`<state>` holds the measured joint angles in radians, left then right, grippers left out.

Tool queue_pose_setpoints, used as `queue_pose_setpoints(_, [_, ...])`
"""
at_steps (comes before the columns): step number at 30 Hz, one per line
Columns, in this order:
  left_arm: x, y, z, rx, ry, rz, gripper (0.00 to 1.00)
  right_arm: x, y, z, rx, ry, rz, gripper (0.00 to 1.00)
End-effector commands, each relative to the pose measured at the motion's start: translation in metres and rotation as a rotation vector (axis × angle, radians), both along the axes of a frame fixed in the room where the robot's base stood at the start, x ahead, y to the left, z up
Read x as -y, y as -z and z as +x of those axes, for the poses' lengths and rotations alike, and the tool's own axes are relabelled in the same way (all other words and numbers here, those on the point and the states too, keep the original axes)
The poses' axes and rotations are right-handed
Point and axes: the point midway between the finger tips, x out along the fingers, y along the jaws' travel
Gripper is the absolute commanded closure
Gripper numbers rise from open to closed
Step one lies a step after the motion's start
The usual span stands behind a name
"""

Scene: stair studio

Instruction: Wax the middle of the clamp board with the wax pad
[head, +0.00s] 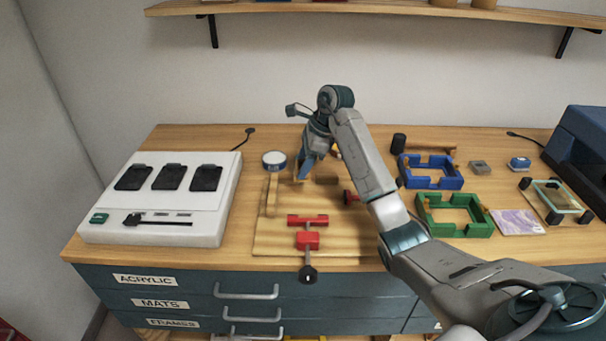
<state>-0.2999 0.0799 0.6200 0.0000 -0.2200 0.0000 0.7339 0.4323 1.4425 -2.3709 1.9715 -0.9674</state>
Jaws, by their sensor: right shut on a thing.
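The clamp board (270,243) is a pale wooden board at the front middle of the bench, with raised wooden strips along its left and back sides. A red clamp (308,240) sits at its front, and a second red clamp shows at its right, partly behind my arm. My right gripper (303,176) points down over the back of the board, near the corner between the strips. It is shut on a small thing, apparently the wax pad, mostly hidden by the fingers. I cannot tell whether it touches the board. My left gripper is out of view.
A blue-and-white round tin (274,161) stands behind the board. A white machine (160,222) with dark pads is at left. Blue (431,172) and green (455,215) frames, a glass-topped jig (556,199) and a dark blue machine (580,150) are at right. A shelf (370,8) hangs above.

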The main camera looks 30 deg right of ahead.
Motion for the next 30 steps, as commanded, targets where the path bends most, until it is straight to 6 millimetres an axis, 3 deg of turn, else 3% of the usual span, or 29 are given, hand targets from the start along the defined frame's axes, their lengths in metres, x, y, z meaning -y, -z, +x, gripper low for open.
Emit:
queue_pose_setpoints(4, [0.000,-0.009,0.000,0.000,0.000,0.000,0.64,-0.002,-0.010,-0.001,-0.012,-0.003,0.005,0.73])
queue_pose_setpoints(15, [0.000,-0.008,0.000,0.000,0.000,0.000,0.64,-0.004,-0.009,-0.002,-0.017,-0.006,0.009,0.73])
queue_pose_setpoints(24, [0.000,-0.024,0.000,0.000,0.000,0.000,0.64,-0.004,-0.035,-0.002,-0.017,-0.006,0.009,0.73])
queue_pose_setpoints(30, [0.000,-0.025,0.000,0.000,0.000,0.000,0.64,-0.004,-0.037,-0.002,-0.019,-0.006,0.010,0.73])
